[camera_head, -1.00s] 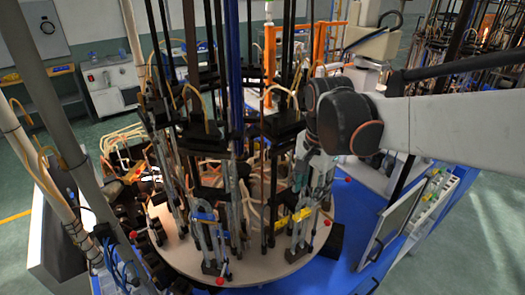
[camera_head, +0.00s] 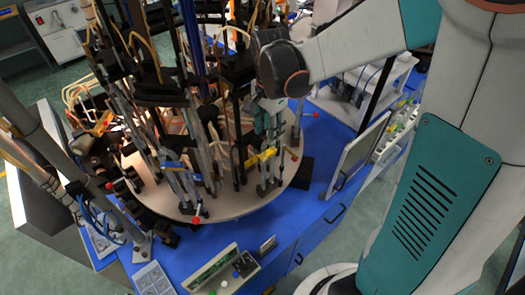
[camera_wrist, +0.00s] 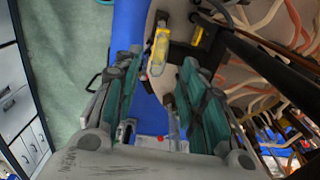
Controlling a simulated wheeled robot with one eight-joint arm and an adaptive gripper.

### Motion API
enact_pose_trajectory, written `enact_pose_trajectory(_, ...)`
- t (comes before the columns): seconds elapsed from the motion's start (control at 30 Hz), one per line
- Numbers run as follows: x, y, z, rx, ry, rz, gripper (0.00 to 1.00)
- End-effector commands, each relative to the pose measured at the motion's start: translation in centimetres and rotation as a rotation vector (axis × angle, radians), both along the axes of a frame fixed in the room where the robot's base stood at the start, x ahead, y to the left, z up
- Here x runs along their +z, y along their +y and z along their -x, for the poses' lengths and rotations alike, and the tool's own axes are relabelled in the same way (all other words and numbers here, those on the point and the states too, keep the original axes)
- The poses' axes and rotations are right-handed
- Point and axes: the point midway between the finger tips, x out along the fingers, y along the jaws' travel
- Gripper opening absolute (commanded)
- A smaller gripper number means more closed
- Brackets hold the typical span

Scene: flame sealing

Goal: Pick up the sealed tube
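My gripper (camera_head: 268,128) points down at the right side of the round turntable (camera_head: 245,205), just above a yellow clamp piece (camera_head: 260,157). In the wrist view my gripper (camera_wrist: 162,60) has its two teal fingers apart. The yellow clamp piece (camera_wrist: 160,50) lies beyond the fingertips. A thin, clear, tube-like piece (camera_wrist: 172,122) shows between the fingers, near the right one. I cannot tell whether it is the sealed tube or whether a finger touches it. No sealed tube can be made out for certain among the crowded stands.
Dark rods, clamps and orange hoses crowd the turntable left of my gripper. A tilted panel (camera_head: 357,155) stands to the right on the blue bench (camera_head: 310,205). A rack with green and yellow items (camera_head: 398,130) is beyond it. A small tray (camera_head: 213,268) sits at the front.

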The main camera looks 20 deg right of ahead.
Motion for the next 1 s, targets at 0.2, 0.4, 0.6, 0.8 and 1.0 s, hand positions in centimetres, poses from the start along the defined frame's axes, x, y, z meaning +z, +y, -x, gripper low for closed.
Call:
enact_pose_trajectory(0.2, -1.8, 0.0, 0.0, 0.000, 0.000, 0.000, 0.38)
enact_pose_trajectory(0.4, -4.4, -0.1, 0.0, 0.000, 0.000, 0.000, 0.38)
enact_pose_trajectory(0.6, -5.3, 0.0, 0.1, 0.000, 0.000, 0.000, 0.38)
enact_pose_trajectory(0.8, -5.3, 0.0, 0.1, 0.000, 0.000, 0.000, 0.31)
enact_pose_trajectory(1.0, -5.2, 0.0, 0.1, 0.000, 0.000, 0.000, 0.00)
